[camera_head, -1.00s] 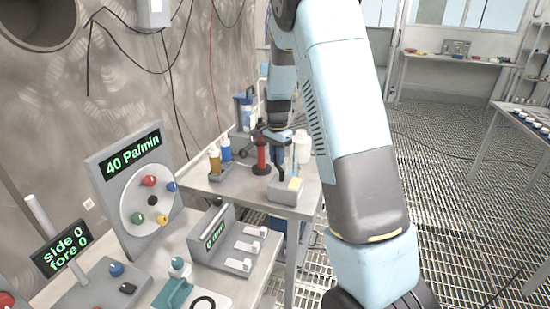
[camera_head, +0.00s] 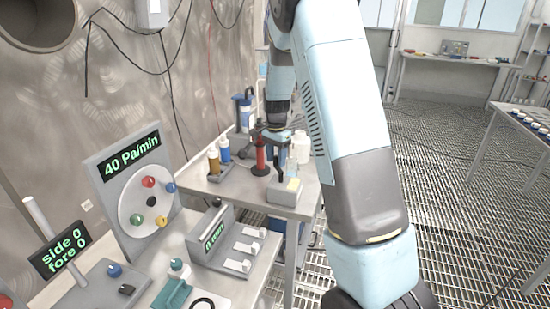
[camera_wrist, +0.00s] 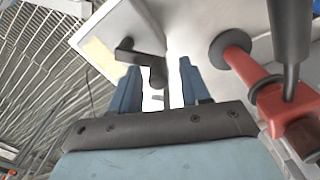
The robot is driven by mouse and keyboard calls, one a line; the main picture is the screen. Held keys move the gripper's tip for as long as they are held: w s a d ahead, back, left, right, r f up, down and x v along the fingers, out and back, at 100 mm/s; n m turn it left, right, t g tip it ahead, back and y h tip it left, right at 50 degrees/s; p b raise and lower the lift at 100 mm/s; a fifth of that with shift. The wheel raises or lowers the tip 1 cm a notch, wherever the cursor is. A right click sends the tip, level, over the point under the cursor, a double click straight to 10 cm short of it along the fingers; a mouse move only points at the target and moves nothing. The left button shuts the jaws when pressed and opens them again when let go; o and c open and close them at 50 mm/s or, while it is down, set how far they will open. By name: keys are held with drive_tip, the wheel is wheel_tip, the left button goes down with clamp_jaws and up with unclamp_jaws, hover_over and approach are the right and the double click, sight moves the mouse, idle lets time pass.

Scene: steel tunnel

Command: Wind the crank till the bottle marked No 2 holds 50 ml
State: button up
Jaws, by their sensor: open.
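The box (camera_head: 284,192) also shows on the far bench in the head view. My gripper (camera_wrist: 158,88) is open, its two blue fingers pointing at the crank. The handle end appears between the fingertips, and I cannot tell whether they touch it. White bottles (camera_head: 302,150) stand behind the box. No "No 2" mark or liquid level is readable.
Orange (camera_head: 213,161) and blue (camera_head: 225,150) bottles stand left on the bench. A dial panel (camera_head: 135,185) reading 40 Pa/min stands nearer. The grated floor at right is clear.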

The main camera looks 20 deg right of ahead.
wheel_tip(320, 180, up, 14)
drive_tip(key=shift+f, duration=0.2)
idle(0.4)
